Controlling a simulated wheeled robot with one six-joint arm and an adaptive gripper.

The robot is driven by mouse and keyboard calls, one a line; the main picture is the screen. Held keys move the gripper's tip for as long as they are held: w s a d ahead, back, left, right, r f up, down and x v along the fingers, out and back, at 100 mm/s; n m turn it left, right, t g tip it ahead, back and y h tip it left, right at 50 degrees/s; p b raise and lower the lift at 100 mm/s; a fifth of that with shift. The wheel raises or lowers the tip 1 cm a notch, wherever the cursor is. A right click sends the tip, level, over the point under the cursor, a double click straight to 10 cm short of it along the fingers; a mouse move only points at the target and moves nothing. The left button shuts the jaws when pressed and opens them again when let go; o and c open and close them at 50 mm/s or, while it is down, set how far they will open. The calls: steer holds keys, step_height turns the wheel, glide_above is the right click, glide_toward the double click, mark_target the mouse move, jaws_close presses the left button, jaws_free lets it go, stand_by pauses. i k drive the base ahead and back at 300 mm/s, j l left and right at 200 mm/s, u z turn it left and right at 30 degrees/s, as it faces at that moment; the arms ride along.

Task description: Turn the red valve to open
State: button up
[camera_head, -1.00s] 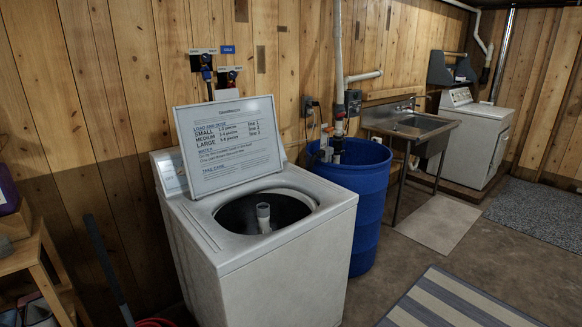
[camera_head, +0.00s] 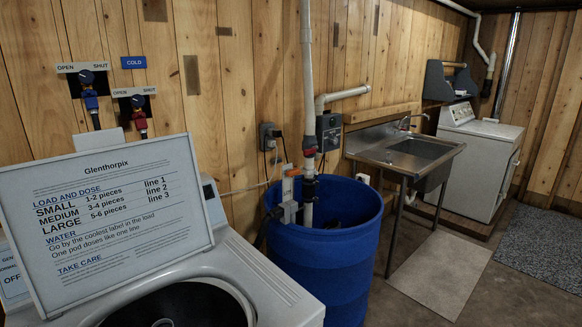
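The red valve (camera_head: 139,122) is on the plank wall at the left, behind the washer, on a black plate under a white label reading OPEN at left and SHUT at right. Its dark round knob (camera_head: 137,101) sits at the top, between the two words; I cannot tell its setting. The blue valve (camera_head: 90,98) is up and to the left of it, under a similar OPEN and SHUT label, with a blue COLD sign (camera_head: 133,62) beside it. My gripper is not in view.
The white washer (camera_head: 265,285) stands in front of the valves, its drum open. A propped instruction sign (camera_head: 190,240) rises just below the red valve. A blue barrel (camera_head: 340,260) stands right of the washer. A sink (camera_head: 420,150) and mat (camera_head: 440,270) lie farther right, with open floor.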

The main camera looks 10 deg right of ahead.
mark_target(308, 152)
steer(key=i+l+u, duration=0.1)
steer(key=i+l, duration=0.8)
